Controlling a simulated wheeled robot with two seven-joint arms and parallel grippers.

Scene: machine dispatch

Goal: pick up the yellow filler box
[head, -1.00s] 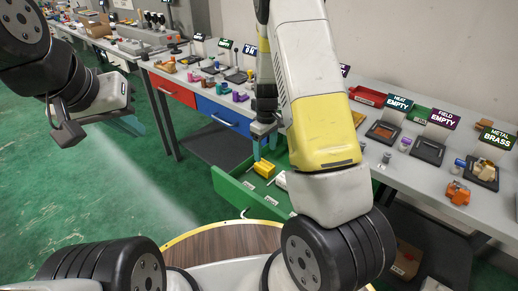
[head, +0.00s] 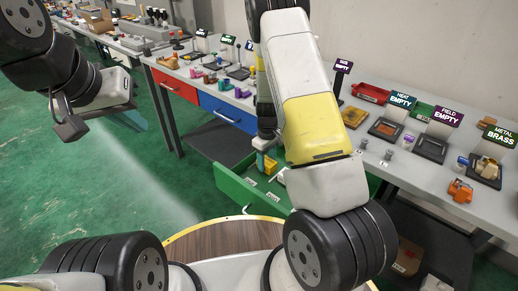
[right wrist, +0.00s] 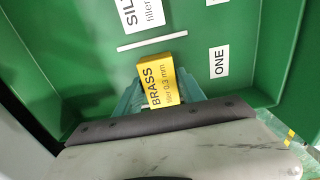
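The yellow filler box (right wrist: 160,84) shows in the right wrist view, its label reading BRASS filler 0.3 mm. It is in the open green drawer (head: 232,184), and part of it shows in the head view (head: 271,165). My right gripper (right wrist: 162,85) reaches down into the drawer with its teal fingers on either side of the box. The fingers look very near its sides; whether they press on it I cannot tell. My left gripper (head: 130,119) hangs over the floor at the left, away from the box; its finger gap is not clear.
The drawer floor carries white labels, one reading ONE (right wrist: 219,61). A blue drawer front (head: 226,114) is to the left. My right arm hides part of the table.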

